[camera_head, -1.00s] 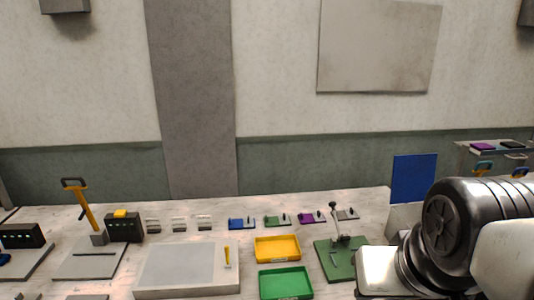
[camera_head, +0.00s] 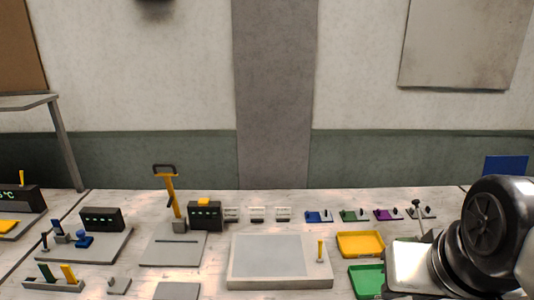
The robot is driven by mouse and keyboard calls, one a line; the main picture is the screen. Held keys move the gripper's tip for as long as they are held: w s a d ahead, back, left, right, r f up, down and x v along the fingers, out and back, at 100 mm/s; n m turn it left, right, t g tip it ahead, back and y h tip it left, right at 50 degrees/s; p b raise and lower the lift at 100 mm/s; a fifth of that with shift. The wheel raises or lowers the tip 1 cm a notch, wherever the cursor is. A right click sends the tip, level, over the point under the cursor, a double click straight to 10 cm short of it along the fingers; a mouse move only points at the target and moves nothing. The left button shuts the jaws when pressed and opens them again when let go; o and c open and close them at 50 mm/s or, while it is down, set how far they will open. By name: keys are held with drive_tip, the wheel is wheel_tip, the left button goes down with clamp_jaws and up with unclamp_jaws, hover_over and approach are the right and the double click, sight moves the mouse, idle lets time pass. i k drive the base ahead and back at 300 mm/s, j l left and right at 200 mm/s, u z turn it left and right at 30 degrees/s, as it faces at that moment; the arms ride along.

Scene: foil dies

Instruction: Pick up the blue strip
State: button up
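No single thing is plainly the blue strip. A flat blue piece with a dark knob (camera_head: 319,216) lies at the left end of a row of coloured pieces at the back right. A grey rack (camera_head: 50,287) at the front left holds a green strip (camera_head: 47,272) and a yellow strip (camera_head: 68,273) upright; no blue shows in it. My arm shows at the right edge, far from the rack; my gripper's fingers are not in view.
A yellow-handled lever press (camera_head: 169,195) and dark display box (camera_head: 205,216) stand centre left. A large pale plate (camera_head: 240,282) lies in the middle. A yellow tray (camera_head: 361,255) and green tray (camera_head: 366,282) are near my arm. A table seam runs at the left.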

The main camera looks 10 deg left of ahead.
sight(58, 229)
drive_tip(key=k+j, duration=0.1)
drive_tip(key=j, duration=4.7)
drive_tip(key=k, duration=0.05)
